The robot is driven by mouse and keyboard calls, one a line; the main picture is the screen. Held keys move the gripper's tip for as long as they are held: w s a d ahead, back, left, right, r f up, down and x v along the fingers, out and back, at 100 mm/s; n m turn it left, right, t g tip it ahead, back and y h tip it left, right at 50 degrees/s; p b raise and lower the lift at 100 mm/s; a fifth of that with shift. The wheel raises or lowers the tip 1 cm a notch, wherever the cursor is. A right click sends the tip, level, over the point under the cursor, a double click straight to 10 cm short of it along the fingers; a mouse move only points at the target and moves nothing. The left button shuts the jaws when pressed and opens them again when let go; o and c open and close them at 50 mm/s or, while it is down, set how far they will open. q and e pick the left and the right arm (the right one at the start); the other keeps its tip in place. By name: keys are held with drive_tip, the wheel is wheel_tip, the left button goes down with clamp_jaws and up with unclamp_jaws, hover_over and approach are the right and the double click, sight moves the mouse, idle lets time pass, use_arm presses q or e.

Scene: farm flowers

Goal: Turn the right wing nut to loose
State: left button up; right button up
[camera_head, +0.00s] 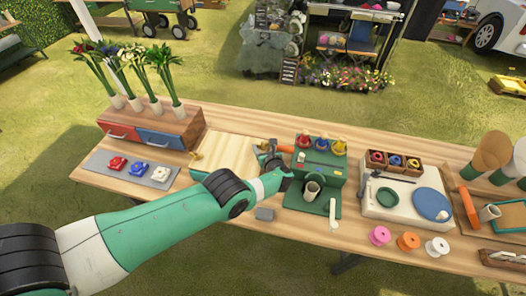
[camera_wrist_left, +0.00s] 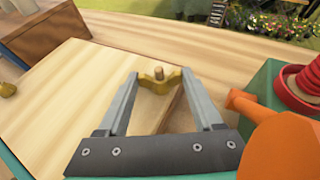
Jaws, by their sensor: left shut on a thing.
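The right wing nut (camera_wrist_left: 160,82) is brass-coloured and sits on a threaded post at the right edge of a pale wooden board (camera_wrist_left: 70,95). The board (camera_head: 224,152) also shows in the head view. My left gripper (camera_wrist_left: 160,75) has its two fingers on either side of the wing nut, shut on its wings. In the head view the left gripper (camera_head: 270,147) reaches the board's right edge and hides the nut. Another brass-coloured nut (camera_wrist_left: 7,89) shows at the board's left edge. My right gripper is not in view.
An orange handle (camera_wrist_left: 270,135) lies close to the right of my left gripper, beside a green stand (camera_head: 322,172) with coloured spools. A wooden drawer box (camera_head: 155,128) with flower vases stands left. Ribbon rolls (camera_head: 408,241) are at the front right.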

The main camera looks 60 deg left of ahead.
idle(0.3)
use_arm(q)
drive_tip(key=o, duration=1.4)
drive_tip(key=shift+a, duration=0.1)
drive_tip(key=shift+c, duration=0.2)
drive_tip(key=shift+r, duration=0.1)
